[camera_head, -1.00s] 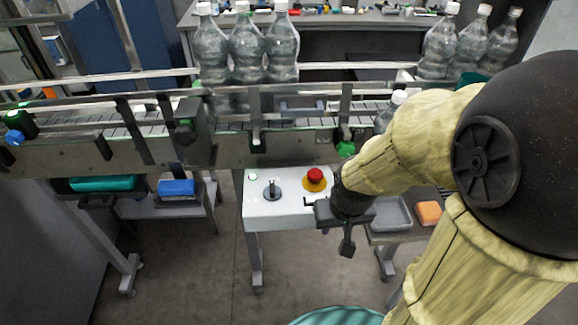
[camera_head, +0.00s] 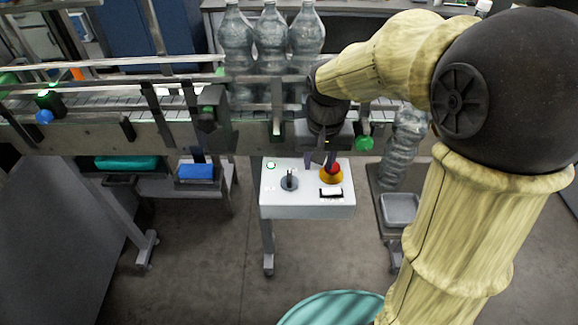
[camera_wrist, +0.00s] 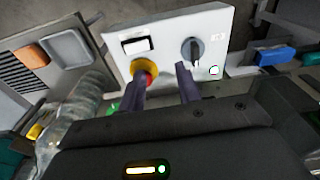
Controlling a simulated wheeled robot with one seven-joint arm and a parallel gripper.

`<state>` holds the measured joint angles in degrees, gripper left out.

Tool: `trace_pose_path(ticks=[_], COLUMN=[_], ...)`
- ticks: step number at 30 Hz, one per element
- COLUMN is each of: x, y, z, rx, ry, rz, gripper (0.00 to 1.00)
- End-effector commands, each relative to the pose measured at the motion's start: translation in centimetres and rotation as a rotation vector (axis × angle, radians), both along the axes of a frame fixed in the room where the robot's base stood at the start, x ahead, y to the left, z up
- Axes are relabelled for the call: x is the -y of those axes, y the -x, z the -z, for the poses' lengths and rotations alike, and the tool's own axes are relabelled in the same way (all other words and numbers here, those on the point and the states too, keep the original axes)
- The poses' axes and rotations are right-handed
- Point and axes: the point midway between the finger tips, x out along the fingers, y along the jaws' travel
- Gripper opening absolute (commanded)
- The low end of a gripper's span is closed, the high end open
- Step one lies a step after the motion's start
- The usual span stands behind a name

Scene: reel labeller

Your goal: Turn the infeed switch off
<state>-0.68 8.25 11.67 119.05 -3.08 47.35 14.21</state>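The white control box (camera_head: 305,205) stands on a leg in front of the conveyor. On its top is a dark rotary switch (camera_head: 289,180), with its pointer grip roughly in line with the box's depth. The switch also shows in the wrist view (camera_wrist: 193,50), clear of both fingers. A green lamp (camera_head: 271,165) glows beside it. A red stop button on a yellow collar (camera_head: 331,177) is partly hidden by my gripper (camera_head: 326,160). In the wrist view my gripper (camera_wrist: 161,72) is open and empty. One finger overlaps the stop button; the other lies just short of the switch.
The conveyor (camera_head: 235,138) runs behind the box, with several clear bottles (camera_head: 271,45) on it. Another bottle (camera_head: 402,150) is tilted at the right, above a grey tray (camera_head: 400,209). A white label window (camera_head: 331,192) lies in front of the stop button.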

Motion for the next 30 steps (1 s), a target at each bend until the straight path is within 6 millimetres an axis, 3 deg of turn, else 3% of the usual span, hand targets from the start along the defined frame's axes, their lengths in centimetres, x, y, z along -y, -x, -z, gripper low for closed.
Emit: trace_pose_path(ticks=[1,4,10,23,30], x=[-1.3,-3.6,-6.0,-6.4,-6.4], y=[-1.2,-2.6,-3.7,-3.7,-3.7], z=[-2.1,-5.1,-8.7,-8.9,-6.6], rx=[-0.013,-0.047,-0.092,-0.098,-0.102], ry=[-0.001,0.0,0.007,0.009,0.01], rz=[-0.001,0.01,0.031,0.031,0.031], gripper=[0.34,0.34,0.34,0.34,0.34])
